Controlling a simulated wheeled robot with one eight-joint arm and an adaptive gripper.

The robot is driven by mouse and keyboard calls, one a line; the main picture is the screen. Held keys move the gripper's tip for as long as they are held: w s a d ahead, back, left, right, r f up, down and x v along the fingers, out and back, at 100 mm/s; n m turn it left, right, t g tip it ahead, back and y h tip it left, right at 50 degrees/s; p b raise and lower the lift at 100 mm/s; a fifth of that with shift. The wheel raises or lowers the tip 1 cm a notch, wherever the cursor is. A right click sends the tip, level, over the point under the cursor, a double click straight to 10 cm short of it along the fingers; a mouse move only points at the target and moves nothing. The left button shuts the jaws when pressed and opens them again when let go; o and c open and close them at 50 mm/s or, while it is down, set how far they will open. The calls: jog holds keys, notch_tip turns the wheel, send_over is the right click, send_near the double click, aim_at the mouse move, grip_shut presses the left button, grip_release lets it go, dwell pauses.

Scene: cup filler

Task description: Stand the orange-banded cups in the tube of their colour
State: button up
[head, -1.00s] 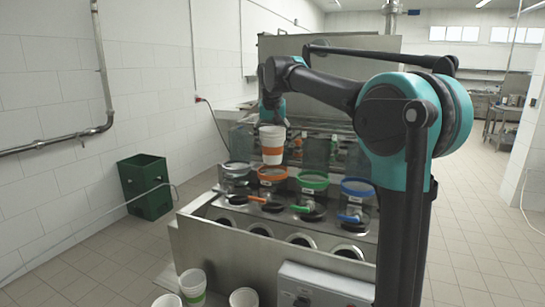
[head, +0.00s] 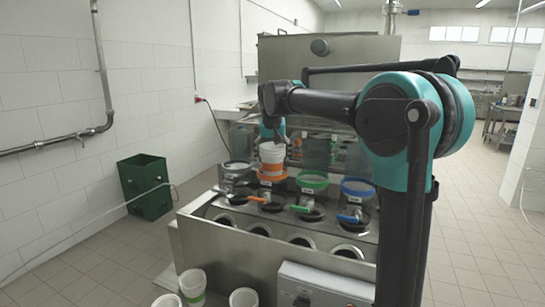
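A white orange-banded cup (head: 271,154) is upright at the orange-rimmed tube (head: 272,178), second from the left in the row. Its lower part is down at the orange rim; how deep it sits is hard to see. My gripper (head: 272,137) is at the top of this cup and looks shut on it, though its fingers are small and partly hidden. The other tubes have a dark grey or black rim (head: 236,167), a green rim (head: 313,181) and a blue rim (head: 357,189).
A green-banded cup (head: 193,286) and more white cups (head: 243,298) stand at the lower left in front of the steel machine (head: 225,250). Coloured handles and round holes lie in front of the tubes. A green crate (head: 145,186) stands on the floor at left.

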jog(key=shift+o, duration=1.2)
jog(key=v, duration=1.2)
jog(key=shift+r, duration=0.2)
